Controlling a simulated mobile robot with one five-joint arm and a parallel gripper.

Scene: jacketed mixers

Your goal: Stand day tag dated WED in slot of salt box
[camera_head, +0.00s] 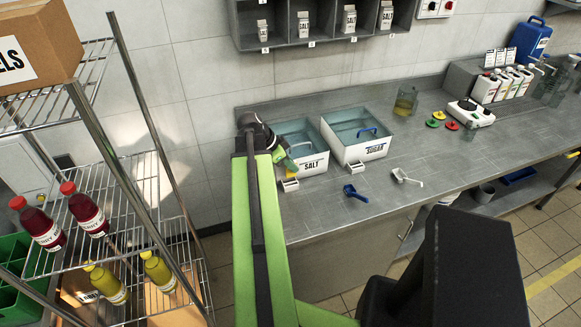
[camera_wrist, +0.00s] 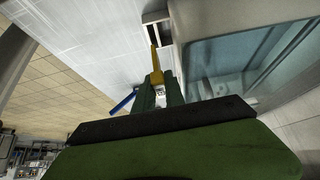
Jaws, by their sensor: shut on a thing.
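The white salt box (camera_head: 313,165), lettered SALT, stands on the grey counter with a clear bluish lid. A small white holder with a dark slot (camera_head: 290,185) is at its front left; in the wrist view the slot (camera_wrist: 155,17) is at the top. My gripper (camera_head: 283,160) is beside the box's left front corner, shut on a thin yellow tag (camera_wrist: 155,62). The tag also shows in the head view (camera_head: 291,173), just above the holder. It points toward the slot in the wrist view; I cannot tell whether it touches it. No lettering on it is readable.
The sugar box (camera_head: 376,151) stands right of the salt box, with its own small holder (camera_head: 357,167) in front. A blue scoop (camera_head: 355,193) and a white scoop (camera_head: 405,177) lie on the counter. A wire rack (camera_head: 120,210) with bottles stands at left.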

